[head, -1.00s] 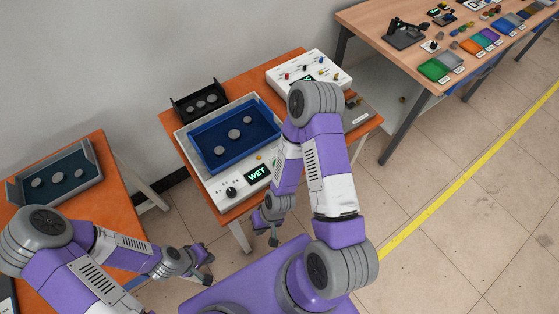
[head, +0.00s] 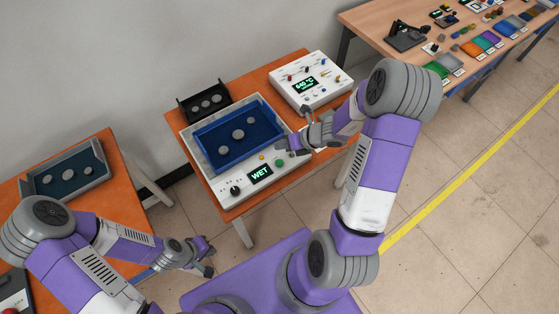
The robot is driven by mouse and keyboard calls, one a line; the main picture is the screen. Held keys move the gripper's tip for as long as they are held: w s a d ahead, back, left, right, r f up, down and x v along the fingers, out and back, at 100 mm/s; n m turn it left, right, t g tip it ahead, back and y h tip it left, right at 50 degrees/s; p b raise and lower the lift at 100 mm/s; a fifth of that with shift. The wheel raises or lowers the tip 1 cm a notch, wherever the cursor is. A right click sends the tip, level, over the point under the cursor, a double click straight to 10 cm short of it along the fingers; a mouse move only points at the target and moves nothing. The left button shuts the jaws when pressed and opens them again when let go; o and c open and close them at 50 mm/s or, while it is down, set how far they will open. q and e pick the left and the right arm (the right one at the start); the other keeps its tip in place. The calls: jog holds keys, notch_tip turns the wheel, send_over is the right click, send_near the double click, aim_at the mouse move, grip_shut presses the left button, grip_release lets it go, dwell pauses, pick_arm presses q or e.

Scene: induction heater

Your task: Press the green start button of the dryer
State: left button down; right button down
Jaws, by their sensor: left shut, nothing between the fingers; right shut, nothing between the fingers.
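The dryer (head: 216,187) is a white box on the middle orange table, with a blue tray (head: 203,139) holding several grey discs. Its front panel has a black knob (head: 235,190), a display (head: 260,175) reading WET, a small yellow button (head: 262,157) and the green start button (head: 279,163). My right gripper (head: 282,147) is shut and empty, just behind and slightly above the green button in the picture; I see no contact with it. My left gripper (head: 210,262) is shut and empty, low in front of the tables, away from the dryer.
A white heater box (head: 312,100) with a display reading 640 °C stands behind right. A black rack (head: 203,101) with discs is behind the dryer. A grey tray (head: 67,176) sits on the left orange table (head: 117,197). A wooden table (head: 372,22) is far right.

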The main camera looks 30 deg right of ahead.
aim_at(282, 163)
jog(key=shift+w+d+r, duration=0.1)
jog(key=shift+w, duration=0.05)
notch_tip(282, 163, down, 9)
jog(key=b, duration=0.8)
dwell(2.0)
jog(key=shift+f+b, duration=0.35)
jog(key=shift+b, duration=0.15)
jog(key=shift+f+b, duration=0.4)
jog(key=shift+f, duration=0.05)
dwell(0.4)
jog(key=shift+r, duration=0.1)
jog(key=shift+r+p, duration=0.8)
